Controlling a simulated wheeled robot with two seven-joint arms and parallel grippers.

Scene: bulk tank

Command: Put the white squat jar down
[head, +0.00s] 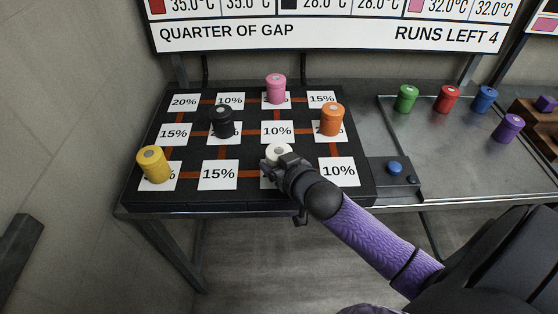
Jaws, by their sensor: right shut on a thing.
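The white squat jar (276,152) is at the front of the black board (255,197), over the front-row card between the 15% card and the 10% card. My right gripper (279,160) is shut on it, reaching in from the lower right. The gripper hides much of the jar and most of that card, so I cannot tell whether the jar touches the board. My left gripper is not in view.
On the board stand a yellow jar (154,164), a black jar (222,121), a pink jar (276,88) and an orange jar (331,119). A grey tray (440,150) at right holds several coloured jars. A box with a blue button (395,168) sits between.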

